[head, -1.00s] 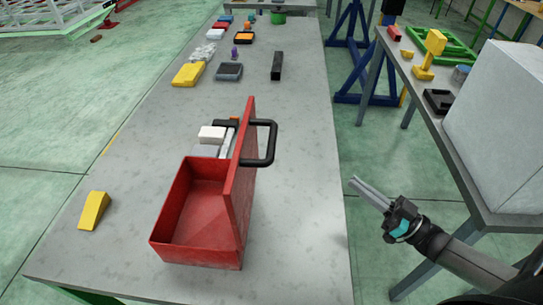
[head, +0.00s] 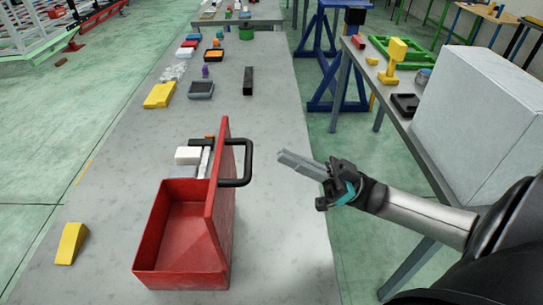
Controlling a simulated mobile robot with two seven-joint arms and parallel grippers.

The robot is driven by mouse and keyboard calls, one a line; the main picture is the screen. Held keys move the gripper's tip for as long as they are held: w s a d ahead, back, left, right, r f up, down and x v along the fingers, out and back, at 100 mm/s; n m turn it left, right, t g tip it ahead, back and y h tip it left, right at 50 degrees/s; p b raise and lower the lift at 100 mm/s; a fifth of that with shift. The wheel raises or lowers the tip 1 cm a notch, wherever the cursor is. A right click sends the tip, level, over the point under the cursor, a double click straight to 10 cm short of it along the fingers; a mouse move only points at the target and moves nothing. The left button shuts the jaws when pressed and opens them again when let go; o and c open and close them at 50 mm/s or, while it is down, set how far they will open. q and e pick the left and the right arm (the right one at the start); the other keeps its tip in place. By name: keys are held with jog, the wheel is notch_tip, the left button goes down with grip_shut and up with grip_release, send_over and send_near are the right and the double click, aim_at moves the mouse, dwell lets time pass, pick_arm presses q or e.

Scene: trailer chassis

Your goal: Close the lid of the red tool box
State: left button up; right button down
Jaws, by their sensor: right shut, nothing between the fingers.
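The red tool box (head: 188,238) stands open on the grey table, its inside empty as far as I can see. Its red lid (head: 216,200) stands upright along the box's right side. A black handle (head: 240,163) sticks out to the right from the lid. My right gripper (head: 281,156) is shut and empty, with its fingers pointing left toward the handle. It is to the right of the handle, apart from it, over the table's right edge area. My left gripper is out of view.
The long grey table (head: 277,232) has free room right of the box. A yellow wedge (head: 71,243) lies left of the box. White blocks (head: 187,155) are behind it. A large pale box (head: 472,118) stands on the right-hand table.

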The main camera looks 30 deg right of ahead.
jog(key=shift+w+a+f, duration=0.3)
jog(key=shift+w+a, duration=0.2)
jog(key=shift+a, duration=0.3)
jog(key=shift+w+a+f, duration=0.3)
jog(key=shift+w+a, duration=0.2)
jog(key=shift+a, duration=0.25)
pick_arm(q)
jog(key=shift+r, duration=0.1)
pick_arm(e)
jog(key=shift+r, duration=0.1)
